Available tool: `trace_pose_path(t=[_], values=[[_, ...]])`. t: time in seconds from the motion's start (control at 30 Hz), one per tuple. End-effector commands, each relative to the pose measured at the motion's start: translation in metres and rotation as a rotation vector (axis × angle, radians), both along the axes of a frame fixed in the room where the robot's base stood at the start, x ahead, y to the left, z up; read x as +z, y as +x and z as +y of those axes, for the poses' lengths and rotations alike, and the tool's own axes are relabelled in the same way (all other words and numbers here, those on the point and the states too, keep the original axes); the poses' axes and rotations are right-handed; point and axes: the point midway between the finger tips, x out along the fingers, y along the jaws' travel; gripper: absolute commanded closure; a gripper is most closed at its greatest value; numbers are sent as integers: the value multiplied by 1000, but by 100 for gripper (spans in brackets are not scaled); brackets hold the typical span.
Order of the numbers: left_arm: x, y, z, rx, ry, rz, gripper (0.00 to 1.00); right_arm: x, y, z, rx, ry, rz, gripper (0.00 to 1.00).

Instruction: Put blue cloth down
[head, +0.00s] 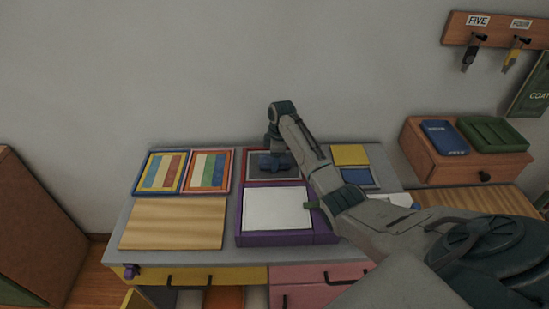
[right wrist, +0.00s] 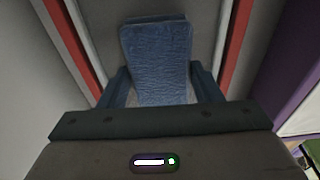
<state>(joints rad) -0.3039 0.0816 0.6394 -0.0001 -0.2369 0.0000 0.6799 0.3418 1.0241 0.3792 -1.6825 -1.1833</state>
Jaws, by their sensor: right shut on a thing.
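The blue cloth (right wrist: 157,58) is a small flat piece between the two fingers of my right gripper (right wrist: 160,88) in the right wrist view. The right gripper is shut on it. In the head view my right gripper (head: 272,160) points down over a red-rimmed grey tray (head: 249,167) at the back middle of the table. The red rim (right wrist: 68,45) shows on both sides of the cloth in the right wrist view. I cannot tell whether the cloth touches the tray floor. My left gripper is not in view.
Two striped framed boards (head: 161,172) lie at the back left. A wooden board (head: 174,223) lies in front of them. A purple tray with a white surface (head: 278,209) is just in front of the red tray. Yellow (head: 350,155) and blue (head: 357,177) squares lie to the right.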

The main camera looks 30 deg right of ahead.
Motion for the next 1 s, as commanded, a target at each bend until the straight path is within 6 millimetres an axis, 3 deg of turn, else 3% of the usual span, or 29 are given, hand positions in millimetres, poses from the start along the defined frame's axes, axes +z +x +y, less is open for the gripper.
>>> trace_pose_path(t=[0.03, 0.13, 0.53, 1.0], values=[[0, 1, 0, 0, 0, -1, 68, -2, 0, 0, 0, 1, 1, 40], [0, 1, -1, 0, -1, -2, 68, -1, 0, 0, 0, 1, 1, 20], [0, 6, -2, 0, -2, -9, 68, 7, 0, -1, 0, -1, -1, 20], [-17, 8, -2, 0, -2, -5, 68, 97, -5, -10, 0, 0, -2, 20]])
